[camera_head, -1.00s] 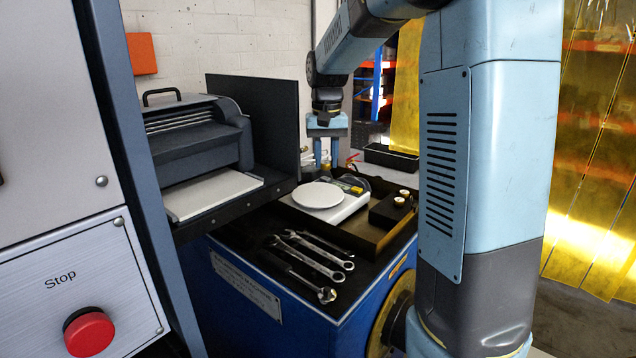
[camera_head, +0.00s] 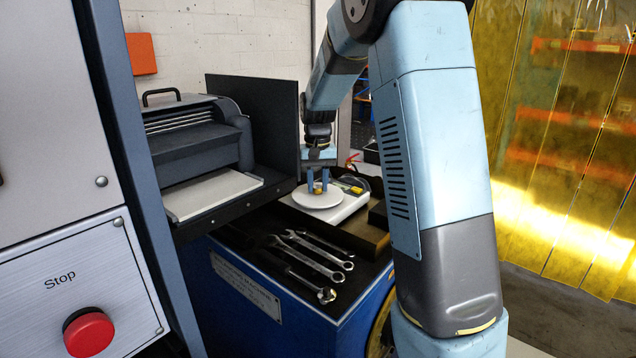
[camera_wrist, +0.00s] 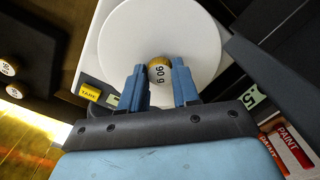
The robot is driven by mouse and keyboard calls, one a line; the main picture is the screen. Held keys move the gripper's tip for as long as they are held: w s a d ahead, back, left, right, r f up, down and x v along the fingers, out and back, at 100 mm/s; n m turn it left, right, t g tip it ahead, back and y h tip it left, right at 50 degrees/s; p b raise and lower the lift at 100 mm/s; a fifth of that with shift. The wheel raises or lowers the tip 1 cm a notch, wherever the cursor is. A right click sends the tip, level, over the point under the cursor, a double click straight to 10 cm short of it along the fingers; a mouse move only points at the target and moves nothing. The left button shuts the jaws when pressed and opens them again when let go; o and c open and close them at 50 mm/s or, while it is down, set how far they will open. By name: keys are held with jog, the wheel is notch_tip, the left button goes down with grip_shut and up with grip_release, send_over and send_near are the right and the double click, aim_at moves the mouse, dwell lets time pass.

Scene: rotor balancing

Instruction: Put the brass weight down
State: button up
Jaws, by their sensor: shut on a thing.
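The brass weight (camera_wrist: 158,73), with a pale top marked "90 g", is between the fingers of my gripper (camera_wrist: 159,88) in the wrist view. In the head view my gripper (camera_head: 318,186) points down over the round white pan (camera_head: 316,201) of a scale. The jaws are shut on the weight, which shows as a small brass spot between the blue fingertips. The white pan (camera_wrist: 190,40) is directly behind the weight in the wrist view. The weight is at or just above the pan; I cannot tell whether it touches.
The scale has a yellow TARE button (camera_wrist: 91,93). A dark block (camera_wrist: 30,70) holding two more weights stands beside it, mostly hidden by my arm in the head view. Several wrenches (camera_head: 310,258) lie in front. A dark upright panel (camera_head: 255,125) stands to the left.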

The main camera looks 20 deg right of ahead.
aim_at(318, 187)
jog(key=o, duration=1)
jog(key=shift+o, duration=0.2)
notch_tip(318, 187, up, 12)
jog(key=s+r+t, duration=0.1)
jog(key=s+r, duration=0.3)
jog(key=s, duration=0.5)
jog(key=s+f+n+t, duration=0.1)
jog(key=s+f+t, duration=0.1)
jog(key=s, duration=1)
jog(key=s+f+n+t, duration=0.1)
jog(key=s+f+t, duration=0.1)
jog(key=s, duration=1.1)
jog(key=shift+t, duration=0.3)
